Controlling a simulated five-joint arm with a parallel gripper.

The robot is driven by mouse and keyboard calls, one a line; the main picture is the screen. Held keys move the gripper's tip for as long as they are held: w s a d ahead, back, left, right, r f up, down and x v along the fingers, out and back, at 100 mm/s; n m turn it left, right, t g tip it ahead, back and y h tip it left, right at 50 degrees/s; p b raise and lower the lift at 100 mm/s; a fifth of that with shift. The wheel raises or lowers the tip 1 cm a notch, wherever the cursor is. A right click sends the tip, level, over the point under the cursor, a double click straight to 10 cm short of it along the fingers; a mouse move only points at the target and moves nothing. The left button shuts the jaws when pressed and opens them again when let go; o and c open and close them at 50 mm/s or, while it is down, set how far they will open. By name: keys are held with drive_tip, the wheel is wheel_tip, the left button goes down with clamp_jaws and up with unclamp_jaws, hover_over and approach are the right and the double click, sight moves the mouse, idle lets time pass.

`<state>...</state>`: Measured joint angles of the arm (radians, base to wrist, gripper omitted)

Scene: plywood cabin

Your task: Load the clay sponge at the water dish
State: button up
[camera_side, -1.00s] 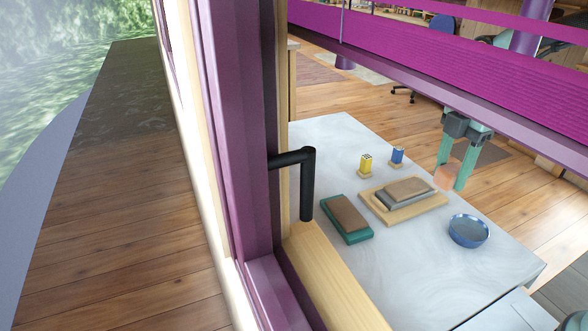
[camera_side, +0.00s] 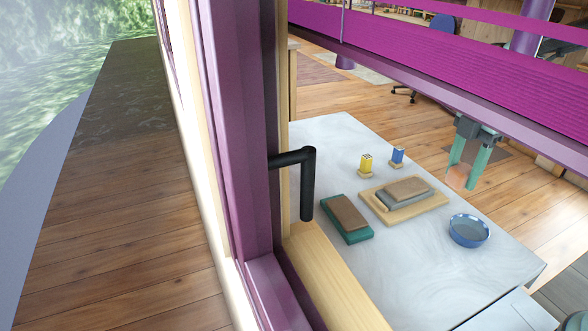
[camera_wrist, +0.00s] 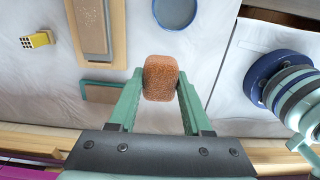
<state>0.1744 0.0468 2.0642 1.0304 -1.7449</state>
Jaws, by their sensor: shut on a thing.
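My gripper (camera_side: 463,177) is shut on the clay sponge (camera_wrist: 160,78), an orange-brown rounded block between the two green fingers. The sponge also shows in the side view (camera_side: 458,178), held up above the table at its right side. The water dish (camera_side: 469,231) is a round blue bowl on the table's right part, lower in the picture than the gripper. In the wrist view the dish (camera_wrist: 175,12) is partly cut off at the top edge, beyond the sponge and apart from it. Its water level is hard to tell.
A wooden board (camera_side: 434,206) holds a grey and brown slab left of the dish. A teal block with a brown top (camera_side: 347,237) lies further left. Small yellow (camera_side: 366,164) and blue (camera_side: 397,156) items stand behind. A purple window frame (camera_side: 240,130) blocks part of the side view.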

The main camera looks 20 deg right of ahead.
drive_tip(key=shift+s+d+f, duration=0.35)
drive_tip(key=shift+d+f, duration=1)
drive_tip(key=shift+f, duration=0.85)
drive_tip(key=shift+s+d+f, duration=0.4)
drive_tip(key=shift+d+f, duration=0.9)
drive_tip(key=shift+f, duration=0.85)
drive_tip(key=shift+s+d+f, duration=0.35)
drive_tip(key=shift+d+f, duration=1)
drive_tip(key=shift+f, duration=0.85)
drive_tip(key=shift+f, duration=0.6)
drive_tip(key=shift+r, duration=0.1)
wheel_tip(320, 180, up, 7)
